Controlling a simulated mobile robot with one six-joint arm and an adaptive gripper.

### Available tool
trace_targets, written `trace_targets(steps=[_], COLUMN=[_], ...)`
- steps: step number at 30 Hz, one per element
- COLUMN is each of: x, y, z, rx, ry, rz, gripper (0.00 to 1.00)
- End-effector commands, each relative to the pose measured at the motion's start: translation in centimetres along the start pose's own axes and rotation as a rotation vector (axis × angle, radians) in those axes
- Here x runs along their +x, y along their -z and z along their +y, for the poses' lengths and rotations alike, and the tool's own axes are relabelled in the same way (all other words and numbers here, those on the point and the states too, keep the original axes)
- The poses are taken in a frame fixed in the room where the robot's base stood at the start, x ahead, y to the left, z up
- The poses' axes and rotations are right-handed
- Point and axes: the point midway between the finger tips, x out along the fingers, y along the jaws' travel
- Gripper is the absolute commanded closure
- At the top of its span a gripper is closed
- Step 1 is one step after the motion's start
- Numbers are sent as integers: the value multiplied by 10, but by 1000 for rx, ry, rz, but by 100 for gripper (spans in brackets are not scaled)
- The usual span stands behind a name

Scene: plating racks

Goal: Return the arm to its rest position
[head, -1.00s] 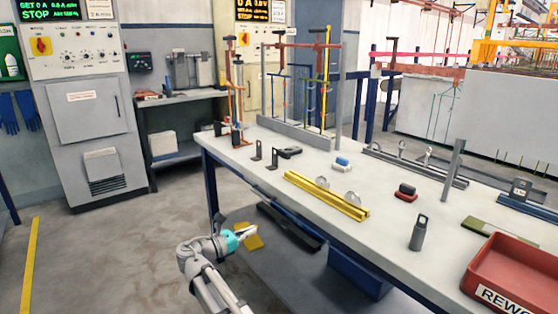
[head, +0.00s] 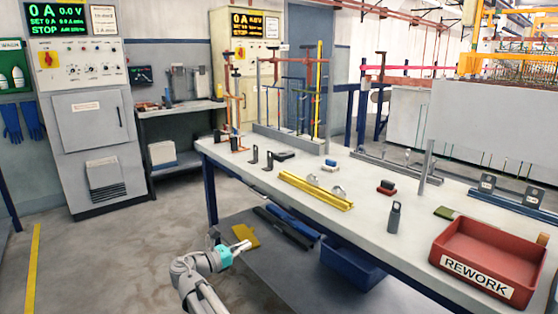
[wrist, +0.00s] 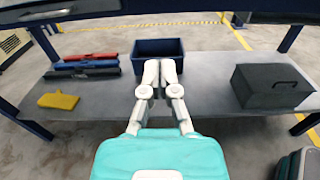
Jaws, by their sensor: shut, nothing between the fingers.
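My gripper (head: 239,248) shows at the lower left in the head view, off the table's near side and below its top. In the wrist view my gripper (wrist: 160,68) points toward the table's lower shelf. Its two pale fingers are together with nothing between them. My grey arm with its teal wrist is folded low, apart from the table.
The work table (head: 330,210) holds a yellow rail (head: 316,191), a grey bottle-like piece (head: 394,217) and a red REWORK tray (head: 490,256). Its lower shelf (wrist: 110,95) bears a blue bin (wrist: 158,46), a yellow piece (wrist: 58,101) and a dark case (wrist: 270,86). Open floor lies left.

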Motion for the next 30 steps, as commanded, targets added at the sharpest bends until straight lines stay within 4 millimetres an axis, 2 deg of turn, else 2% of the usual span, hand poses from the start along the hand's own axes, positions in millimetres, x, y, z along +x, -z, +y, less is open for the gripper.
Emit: trace_targets(steps=[2, 11, 17, 23, 30], x=[0, 25, 47, 74, 110], y=[0, 16, 32, 56, 100], z=[0, -21, -41, -73, -135], rx=[0, 88, 182, 325, 622], ry=[0, 44, 93, 180, 396], rz=[0, 85, 166, 280, 479], gripper=[100, 100, 100, 100, 100])
